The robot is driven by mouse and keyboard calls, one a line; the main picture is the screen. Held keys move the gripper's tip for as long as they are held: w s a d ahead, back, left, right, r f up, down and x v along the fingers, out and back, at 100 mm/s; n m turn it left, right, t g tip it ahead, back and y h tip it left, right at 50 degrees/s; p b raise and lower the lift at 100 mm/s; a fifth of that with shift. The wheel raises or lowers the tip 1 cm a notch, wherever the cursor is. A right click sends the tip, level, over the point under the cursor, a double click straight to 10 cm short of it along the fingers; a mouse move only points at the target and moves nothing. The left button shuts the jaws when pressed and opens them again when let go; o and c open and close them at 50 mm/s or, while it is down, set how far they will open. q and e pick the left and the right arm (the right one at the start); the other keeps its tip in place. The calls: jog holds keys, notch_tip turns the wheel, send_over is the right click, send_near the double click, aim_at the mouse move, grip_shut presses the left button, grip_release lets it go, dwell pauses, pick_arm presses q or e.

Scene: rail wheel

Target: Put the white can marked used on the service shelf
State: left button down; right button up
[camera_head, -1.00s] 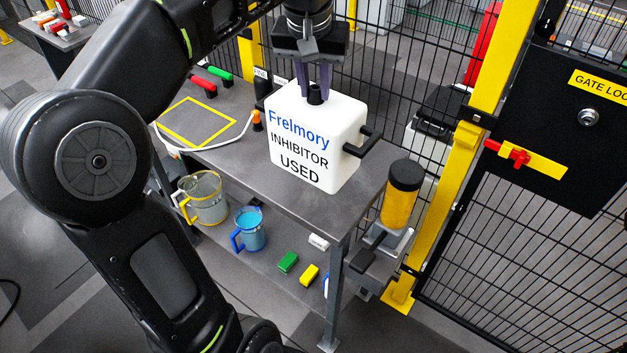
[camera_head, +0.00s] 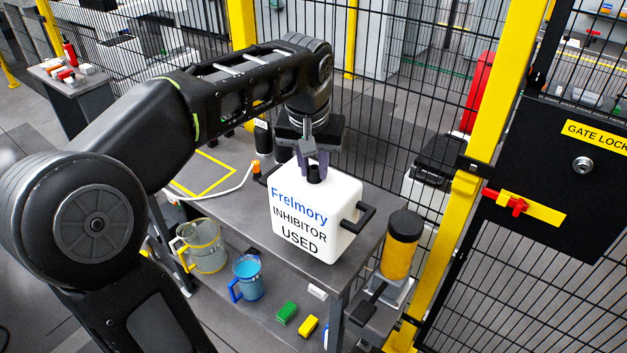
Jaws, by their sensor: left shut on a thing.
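The white can (camera_head: 314,215) reads "Frelmory INHIBITOR USED" and has black handles and a dark cap on top. It is upright at the right part of the grey service shelf top (camera_head: 232,207). I cannot tell whether its base touches the top. My left gripper (camera_head: 314,172) comes down from above, with its fingers shut on the can's dark cap. My right gripper is not in view.
A yellow-outlined square (camera_head: 207,174) and a white hose lie left of the can. A clear jug (camera_head: 203,250), a blue jug (camera_head: 247,279) and green (camera_head: 287,312) and yellow blocks sit on the lower level. A yellow-black bottle (camera_head: 399,255), post and mesh fence stand at right.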

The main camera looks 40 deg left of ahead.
pick_arm(q)
jog(key=shift+f, duration=1.95)
jog(key=c, duration=1.2)
grip_release()
jog(key=shift+c, duration=0.2)
jog(key=v, duration=1.2)
jog(key=shift+p, duration=0.35)
